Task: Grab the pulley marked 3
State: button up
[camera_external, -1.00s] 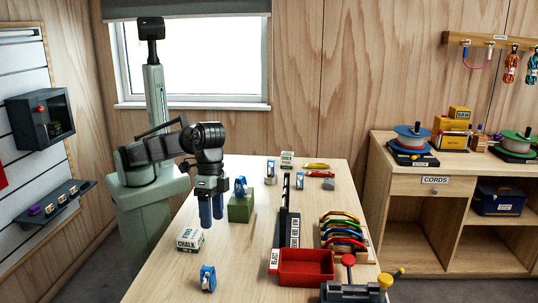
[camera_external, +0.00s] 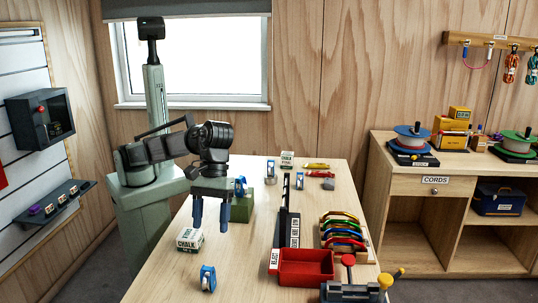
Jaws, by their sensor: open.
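Several small pulleys are on the table; their numbers are too small to read, so I cannot tell which is marked 3. One blue pulley (camera_external: 208,278) stands near the table's front left. Another blue pulley (camera_external: 240,185) is on a green block (camera_external: 243,201), partly hidden by my gripper. A third pulley-like piece (camera_external: 270,168) stands farther back. My gripper (camera_external: 211,218) is open and empty, its blue fingers pointing down above the left side of the table. It is behind the front pulley and left of the green block.
A white chalk box (camera_external: 190,240) lies just below my gripper. A red reject tray (camera_external: 305,268), a dark upright rack (camera_external: 284,222) and several coloured carabiners (camera_external: 343,232) fill the right side. Table between front pulley and tray is clear.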

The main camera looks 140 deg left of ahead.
aim_at(208, 272)
jog(key=shift+n, duration=0.3)
jog(key=x, duration=1.3)
jog(key=shift+d+f, duration=0.15)
jog(key=shift+f, duration=0.2)
jog(key=shift+c, duration=0.4)
jog(key=c, duration=1)
